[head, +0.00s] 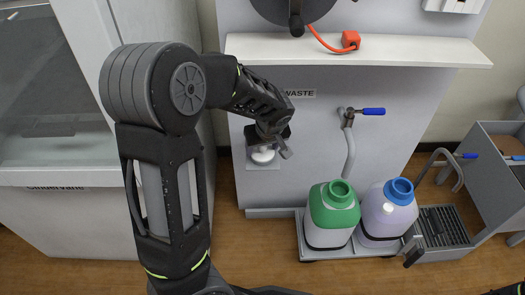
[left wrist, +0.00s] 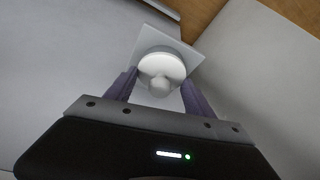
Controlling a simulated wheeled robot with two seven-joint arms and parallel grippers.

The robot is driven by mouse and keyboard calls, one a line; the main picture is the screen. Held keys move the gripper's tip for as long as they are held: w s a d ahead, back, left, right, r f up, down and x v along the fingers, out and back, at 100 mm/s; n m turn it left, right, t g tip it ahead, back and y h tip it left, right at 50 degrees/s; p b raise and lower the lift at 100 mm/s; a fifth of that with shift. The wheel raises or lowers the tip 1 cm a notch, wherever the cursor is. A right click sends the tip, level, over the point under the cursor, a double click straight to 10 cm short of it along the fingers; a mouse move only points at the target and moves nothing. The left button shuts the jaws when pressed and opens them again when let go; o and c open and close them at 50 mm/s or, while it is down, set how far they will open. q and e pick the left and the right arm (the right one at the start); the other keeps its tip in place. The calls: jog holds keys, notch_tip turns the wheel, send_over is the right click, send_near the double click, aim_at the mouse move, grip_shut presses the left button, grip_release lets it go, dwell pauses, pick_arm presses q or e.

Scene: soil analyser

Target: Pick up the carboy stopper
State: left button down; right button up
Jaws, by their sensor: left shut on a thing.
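The carboy stopper (head: 263,155) is a white round piece with a small knob, at a small pale square plate (head: 258,188) on the grey wall panel. It also shows in the left wrist view (left wrist: 162,68), between the two fingers. My left gripper (head: 272,145) has reached in from the left and is shut on the stopper. I cannot tell whether the stopper still touches the plate. A carboy with an open green top (head: 334,215) and one with a blue neck (head: 387,212) stand side by side on a low tray. My right gripper is not visible.
A white shelf (head: 390,50) juts out above the gripper, with an orange plug (head: 350,39) on it. A blue-handled tap (head: 372,111) and its hose are on the panel to the right. A glass-fronted cabinet (head: 40,90) stands at the left. A grey cart (head: 490,150) is at the right.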

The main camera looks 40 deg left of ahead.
pick_arm(q)
jog(key=shift+r+p, duration=0.45)
jog(key=shift+r, duration=0.35)
notch_tip(320, 180, up, 2)
jog(key=shift+r+p, duration=0.1)
jog(key=shift+p, duration=0.45)
jog(key=s+d, duration=1.1)
jog(key=d, duration=0.3)
jog(key=shift+d+p, duration=0.15)
jog(key=shift+p, duration=0.15)
jog(key=shift+w, duration=0.1)
jog(key=w+d+r+m+t+h, duration=0.1)
jog(key=w+d+r+m+h, duration=0.2)
jog(key=w+r+m, duration=0.7)
jog(key=w+r, duration=0.1)
jog(key=w, duration=0.6)
jog(key=shift+r+t, duration=0.3)
jog(key=shift+r, duration=0.05)
jog(key=shift+s, duration=0.1)
